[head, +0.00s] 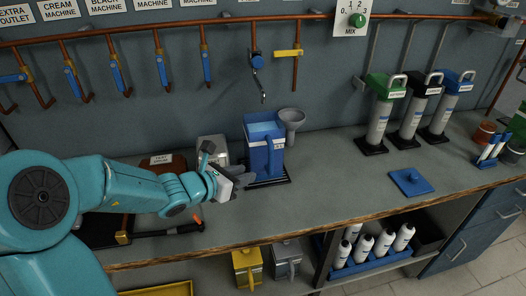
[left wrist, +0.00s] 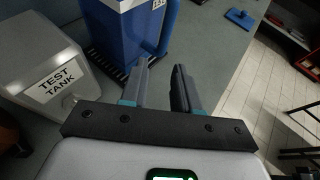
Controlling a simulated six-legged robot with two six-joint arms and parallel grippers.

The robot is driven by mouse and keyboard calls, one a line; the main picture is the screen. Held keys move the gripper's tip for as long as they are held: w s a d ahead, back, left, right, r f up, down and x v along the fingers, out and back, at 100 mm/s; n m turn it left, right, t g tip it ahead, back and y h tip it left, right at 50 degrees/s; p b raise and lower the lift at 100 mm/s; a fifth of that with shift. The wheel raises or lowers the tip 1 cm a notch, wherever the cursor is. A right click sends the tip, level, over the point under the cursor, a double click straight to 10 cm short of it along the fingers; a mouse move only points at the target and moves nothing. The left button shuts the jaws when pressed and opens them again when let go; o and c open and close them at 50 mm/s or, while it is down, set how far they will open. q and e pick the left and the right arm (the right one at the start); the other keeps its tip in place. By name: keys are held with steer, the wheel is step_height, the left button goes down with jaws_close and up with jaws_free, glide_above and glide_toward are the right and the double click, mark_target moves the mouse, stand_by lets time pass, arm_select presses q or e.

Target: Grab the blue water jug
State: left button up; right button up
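The blue water jug (head: 257,158) stands upright on a dark grate on the bench, open at the top with light blue water inside. Its blue handle (head: 271,153) faces the front. In the left wrist view the jug (left wrist: 127,35) is at the top, with its handle (left wrist: 171,22) on its right side. My left gripper (head: 246,180) is just in front of the jug, low near its base. Its two dark fingers (left wrist: 168,78) are apart with nothing between them, pointing toward the handle side. My right gripper is in neither view.
The grey test tank (left wrist: 50,78) stands left of the jug. A blue lid (head: 411,182) lies to the right. The bench between jug and lid is clear.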

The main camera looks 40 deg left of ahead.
mark_target(269, 168)
arm_select(q)
steer(key=x, duration=0.5)
steer(key=shift+w+d, duration=0.1)
steer(key=shift+d, duration=0.3)
steer(key=p+x, duration=0.1)
steer(key=x, duration=0.5)
steer(key=shift+w+a, duration=0.15)
steer(key=shift+w, duration=0.05)
steer(key=shift+s, duration=0.1)
jaws_close()
steer(key=shift+r, duration=0.3)
steer(key=shift+w+f, duration=0.1)
steer(key=shift+w, duration=0.1)
